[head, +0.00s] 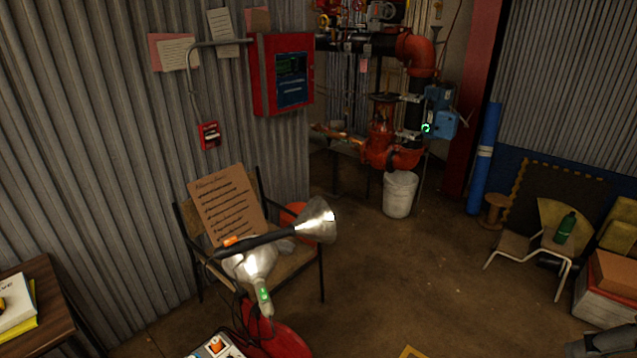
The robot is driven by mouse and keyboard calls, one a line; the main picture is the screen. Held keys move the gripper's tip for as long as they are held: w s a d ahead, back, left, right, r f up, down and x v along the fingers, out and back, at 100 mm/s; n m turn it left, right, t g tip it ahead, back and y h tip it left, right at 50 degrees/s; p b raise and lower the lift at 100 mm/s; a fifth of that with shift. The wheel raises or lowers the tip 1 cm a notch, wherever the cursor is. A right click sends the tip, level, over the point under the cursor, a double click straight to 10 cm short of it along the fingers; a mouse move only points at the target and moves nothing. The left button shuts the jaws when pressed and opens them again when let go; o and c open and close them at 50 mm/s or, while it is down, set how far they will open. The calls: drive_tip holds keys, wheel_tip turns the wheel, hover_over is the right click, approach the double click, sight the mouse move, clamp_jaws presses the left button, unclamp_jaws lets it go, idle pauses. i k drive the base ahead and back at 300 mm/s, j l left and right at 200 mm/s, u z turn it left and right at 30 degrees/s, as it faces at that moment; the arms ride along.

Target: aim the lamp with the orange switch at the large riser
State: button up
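The lamp with the orange switch (232,241) has a dark handle and a flared metal shade (318,221). It is lit, lies roughly level in front of a chair, and its shade opens to the right. A second lit lamp with a green switch (264,296) is just below it, its shade partly hidden behind the first lamp's handle. How the lamps are mounted is unclear. The large riser (382,130) appears to be the thick red and black pipework at the back, right of the wall corner.
The chair (322,270) holds a cardboard sign (226,204) against the corrugated wall. A white bucket (399,196) stands below the pipework. A red round object (280,335) is under the lamps. Open floor (430,270) lies at centre right, before another chair (520,246).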

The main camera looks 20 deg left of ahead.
sight(316, 222)
drive_tip(key=u, duration=1.05)
drive_tip(key=i+j, duration=0.25)
drive_tip(key=j, duration=0.15)
drive_tip(key=i+j, duration=0.2)
drive_tip(key=j, duration=0.2)
